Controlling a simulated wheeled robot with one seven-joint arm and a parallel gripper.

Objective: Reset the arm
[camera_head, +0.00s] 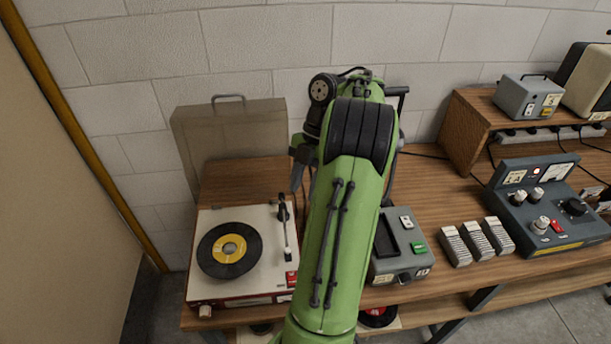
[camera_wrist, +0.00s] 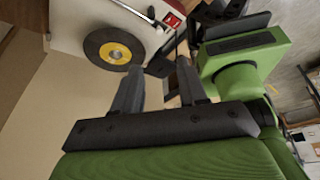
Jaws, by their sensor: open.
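My green arm reaches over the middle of the wooden bench in the head view. My gripper (camera_head: 299,168) is mostly hidden behind the arm there, with a grey finger showing to its left, above the back of the record player. In the wrist view my gripper (camera_wrist: 160,85) shows two dark fingers spread apart with nothing between them. The record player (camera_head: 265,270) has a white top, a black record (camera_head: 213,263) with a yellow label, and a tonearm (camera_head: 285,232). The record (camera_wrist: 92,48) also shows in the wrist view, beyond the fingers.
A translucent lid (camera_head: 225,130) stands against the wall behind the player. A grey device (camera_head: 405,262) sits right of my arm, near several ribbed blocks (camera_head: 475,242) and a blue-grey control box (camera_head: 525,220). A wooden riser (camera_head: 470,135) holds more equipment. Cables lie at the back.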

